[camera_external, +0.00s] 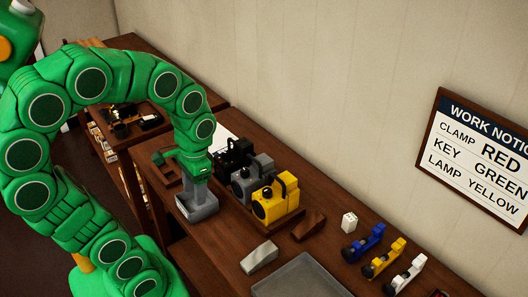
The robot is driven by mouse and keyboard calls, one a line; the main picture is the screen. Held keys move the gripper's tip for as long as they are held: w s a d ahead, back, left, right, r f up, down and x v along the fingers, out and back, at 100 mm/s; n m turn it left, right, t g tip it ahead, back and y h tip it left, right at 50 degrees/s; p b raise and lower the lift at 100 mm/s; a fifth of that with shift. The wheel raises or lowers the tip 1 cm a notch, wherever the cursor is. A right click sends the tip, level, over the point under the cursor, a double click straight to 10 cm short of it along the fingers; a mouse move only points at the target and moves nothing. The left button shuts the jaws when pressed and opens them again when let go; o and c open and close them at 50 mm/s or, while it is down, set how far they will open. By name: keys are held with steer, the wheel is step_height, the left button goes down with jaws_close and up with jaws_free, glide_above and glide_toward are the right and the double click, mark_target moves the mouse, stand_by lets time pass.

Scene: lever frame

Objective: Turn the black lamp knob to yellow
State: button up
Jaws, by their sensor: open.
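Three similar box-shaped devices stand in a row on the wooden bench: a black one (232,157), a grey one (252,181) and a yellow one (278,203). The black one is farthest back, partly hidden by the grey one and my arm. I cannot make out its knob or any colour setting on it. My gripper (192,172) points down at the left of the black and grey devices. It is open; its fingertips are hard to make out. I cannot tell whether it touches the black device. A work notice (482,158) on the wall reads "LAMP YELLOW".
A grey box-like shape (197,204) lies just below my gripper. Nearer are a grey wedge (260,256), a brown block (309,225), a grey tray (304,280), a white cube (349,221) and blue (364,242), yellow (385,258) and white (406,275) items.

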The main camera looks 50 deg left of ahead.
steer(key=shift+c, duration=0.7)
steer(key=m+t, duration=0.1)
steer(key=m, duration=0.3)
glide_above(225, 153)
step_height(225, 153, down, 3)
steer(key=shift+d+r, duration=0.15)
steer(key=shift+w+a+f, duration=0.15)
steer(key=shift+a+f, duration=0.1)
steer(key=shift+f, duration=3.75)
steer(key=c, duration=0.8)
